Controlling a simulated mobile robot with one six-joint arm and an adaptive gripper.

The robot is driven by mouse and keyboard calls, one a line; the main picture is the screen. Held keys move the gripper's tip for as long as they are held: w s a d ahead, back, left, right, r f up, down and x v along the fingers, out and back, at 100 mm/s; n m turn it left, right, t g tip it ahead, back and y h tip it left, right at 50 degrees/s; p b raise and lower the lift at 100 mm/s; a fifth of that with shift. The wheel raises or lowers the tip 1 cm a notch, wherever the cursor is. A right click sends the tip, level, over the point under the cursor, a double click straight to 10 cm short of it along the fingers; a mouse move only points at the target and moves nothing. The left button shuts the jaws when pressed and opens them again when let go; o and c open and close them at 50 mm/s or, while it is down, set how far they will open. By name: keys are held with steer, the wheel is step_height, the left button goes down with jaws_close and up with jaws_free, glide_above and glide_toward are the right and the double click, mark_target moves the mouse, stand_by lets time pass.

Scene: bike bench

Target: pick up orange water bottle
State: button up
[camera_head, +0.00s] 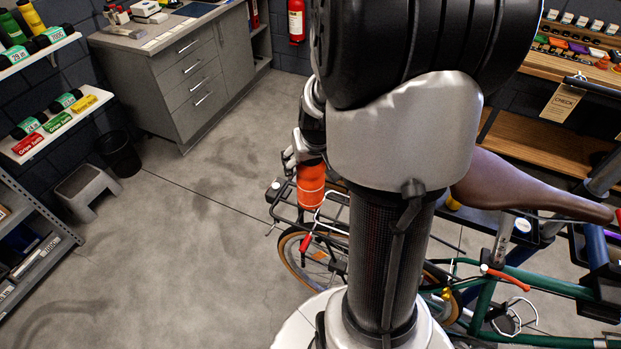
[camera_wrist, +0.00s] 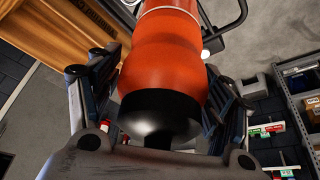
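The orange water bottle (camera_head: 311,182) hangs below my gripper (camera_head: 308,156) in the head view, over or in front of the bike's rear rack. In the wrist view the bottle (camera_wrist: 167,58) fills the middle, with its black cap or end (camera_wrist: 158,116) nearest the camera. The fingers of my gripper (camera_wrist: 165,75) lie along both sides of it and appear closed on it. The far end of the bottle is cut off at the top of the wrist view. My arm hides part of the bike in the head view.
A bike with a green frame (camera_head: 482,306) and brown saddle (camera_head: 515,184) stands at right. Its black rear rack (camera_head: 285,196) is near the bottle. A grey cabinet (camera_head: 195,84), a bin (camera_head: 118,153) and a step stool (camera_head: 84,190) stand left. Floor between is clear.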

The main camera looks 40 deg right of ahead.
steer(key=c, duration=1.2)
steer(key=shift+o, duration=0.2)
steer(key=shift+r, duration=0.1)
